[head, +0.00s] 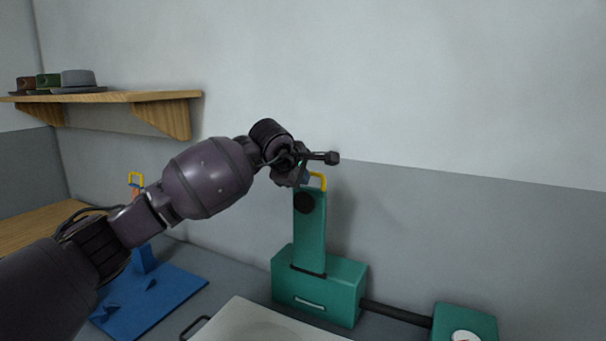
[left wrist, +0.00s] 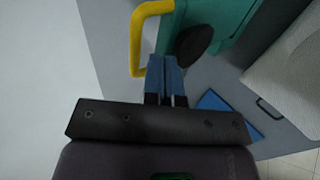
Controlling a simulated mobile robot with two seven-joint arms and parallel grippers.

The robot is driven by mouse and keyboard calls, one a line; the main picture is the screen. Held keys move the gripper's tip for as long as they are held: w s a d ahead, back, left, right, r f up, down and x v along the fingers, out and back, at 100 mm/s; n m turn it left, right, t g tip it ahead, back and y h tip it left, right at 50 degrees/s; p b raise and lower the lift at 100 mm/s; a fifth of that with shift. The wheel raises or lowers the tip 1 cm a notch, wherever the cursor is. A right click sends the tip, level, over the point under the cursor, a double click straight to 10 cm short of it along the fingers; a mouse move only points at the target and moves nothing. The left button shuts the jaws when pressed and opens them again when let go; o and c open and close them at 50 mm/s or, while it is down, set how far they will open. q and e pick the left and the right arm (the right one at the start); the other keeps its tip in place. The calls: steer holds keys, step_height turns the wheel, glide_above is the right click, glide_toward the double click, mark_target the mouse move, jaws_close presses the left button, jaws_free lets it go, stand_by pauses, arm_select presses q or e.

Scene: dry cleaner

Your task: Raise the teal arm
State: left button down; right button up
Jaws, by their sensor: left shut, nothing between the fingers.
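The teal arm (head: 314,235) stands about upright on a teal base box (head: 345,295). A yellow handle (head: 318,180) is at its top and a round black knob (head: 304,203) on its side. My left gripper (head: 303,180) is shut and empty at the top of the arm, beside the handle. In the left wrist view its blue fingertips (left wrist: 166,75) are together, just right of the yellow handle (left wrist: 137,42); whether they touch it I cannot tell. The teal arm (left wrist: 228,18) shows beyond them there. My right gripper is not in view.
A pale board (head: 250,325) lies in front of the teal base. A black bar (head: 395,313) joins the base to a teal box (head: 465,320) at right. A blue stand (head: 150,300) is at left, partly behind my arm. A wooden shelf (head: 120,97) with hats is on the wall.

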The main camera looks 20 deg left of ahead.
arm_select(q)
steer(key=shift+w+r, duration=0.1)
steer(key=shift+w, duration=0.55)
steer(key=shift+d, duration=0.1)
steer(key=shift+w+d+r+g, duration=0.1)
steer(key=shift+w+g, duration=0.2)
steer(key=shift+w, duration=0.3)
steer(key=shift+g, duration=0.3)
steer(key=w, duration=0.1)
steer(key=w+b, duration=0.1)
steer(key=w, duration=0.2)
steer(key=shift+w+d+r, duration=0.15)
steer(key=shift+d, duration=0.1)
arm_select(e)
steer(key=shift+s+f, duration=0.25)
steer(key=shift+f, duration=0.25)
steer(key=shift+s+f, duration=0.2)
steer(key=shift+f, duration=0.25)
